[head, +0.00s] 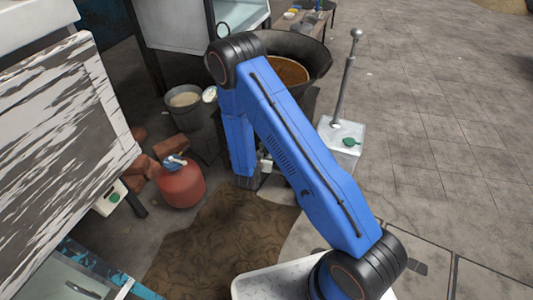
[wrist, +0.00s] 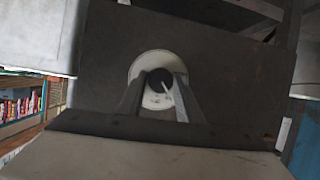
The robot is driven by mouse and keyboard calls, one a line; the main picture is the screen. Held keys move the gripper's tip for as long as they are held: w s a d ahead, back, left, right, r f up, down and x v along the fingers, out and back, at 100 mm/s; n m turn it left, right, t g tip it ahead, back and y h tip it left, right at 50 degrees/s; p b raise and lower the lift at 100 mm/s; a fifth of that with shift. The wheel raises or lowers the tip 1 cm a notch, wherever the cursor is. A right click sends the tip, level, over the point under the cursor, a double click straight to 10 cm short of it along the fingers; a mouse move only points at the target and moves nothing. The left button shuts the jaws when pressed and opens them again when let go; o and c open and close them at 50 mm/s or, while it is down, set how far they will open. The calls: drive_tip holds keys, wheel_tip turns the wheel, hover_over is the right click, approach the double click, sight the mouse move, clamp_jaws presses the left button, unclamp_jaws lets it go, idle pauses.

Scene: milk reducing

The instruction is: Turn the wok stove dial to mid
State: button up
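The wok stove dial (wrist: 160,82) shows at the centre of the wrist view, a black round knob with a white pointer line, on a white round plate. The plate sits on a dark flat panel of the stove (wrist: 215,60). My gripper (wrist: 161,80) is pointed at the dial, with one finger on each side of the knob and a gap between them. I cannot tell whether the fingers touch the knob. In the head view, the wok (head: 290,72) stands behind my blue arm, which hides part of it. The dial is hidden there.
A red gas cylinder (head: 180,184) stands left of my arm, near bricks (head: 172,146) and a grey bucket (head: 184,99). A white stand with a metal pole (head: 343,85) is to the right. Paved floor (head: 440,130) is clear farther right.

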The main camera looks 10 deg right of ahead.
idle(0.4)
drive_tip(key=shift+a+n+g+h, duration=0.1)
drive_tip(key=shift+n+g+h, duration=0.5)
drive_tip(key=shift+n, duration=0.5)
drive_tip(key=shift+f+n+g+h, duration=0.1)
drive_tip(key=shift+n+g+h, duration=0.2)
drive_tip(key=shift+n+h, duration=0.95)
drive_tip(key=shift+n, duration=0.35)
drive_tip(key=o, duration=1)
drive_tip(key=shift+o, duration=0.2)
drive_tip(key=shift+a, duration=0.1)
